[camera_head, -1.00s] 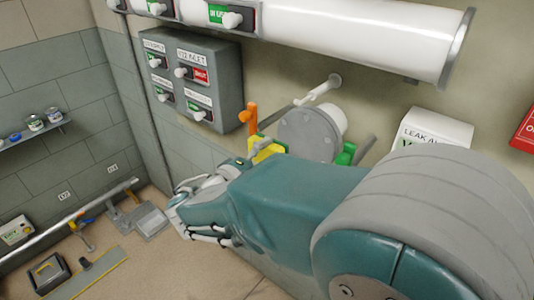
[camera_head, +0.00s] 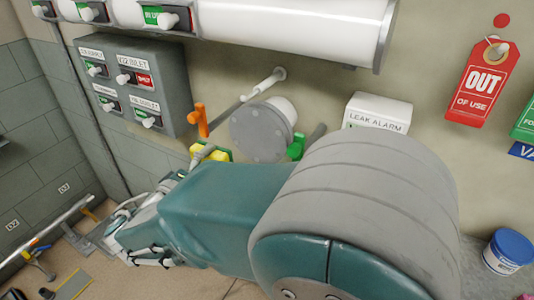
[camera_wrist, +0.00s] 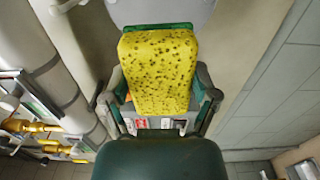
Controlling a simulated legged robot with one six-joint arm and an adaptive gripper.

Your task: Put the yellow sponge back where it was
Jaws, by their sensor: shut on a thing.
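The yellow sponge (camera_wrist: 160,72), speckled with dark spots and edged with a green layer, fills the middle of the wrist view. My gripper (camera_wrist: 160,98) is shut on it, with a finger at each side. The place where the sponge was before cannot be told from these frames.
A grey switch box (camera_head: 130,85) hangs on the wall. A leak alarm box (camera_head: 377,112), red out-of-use tag (camera_head: 480,85) and blue tub (camera_head: 508,250) are to the right. A pipe (camera_head: 45,235) runs low at left.

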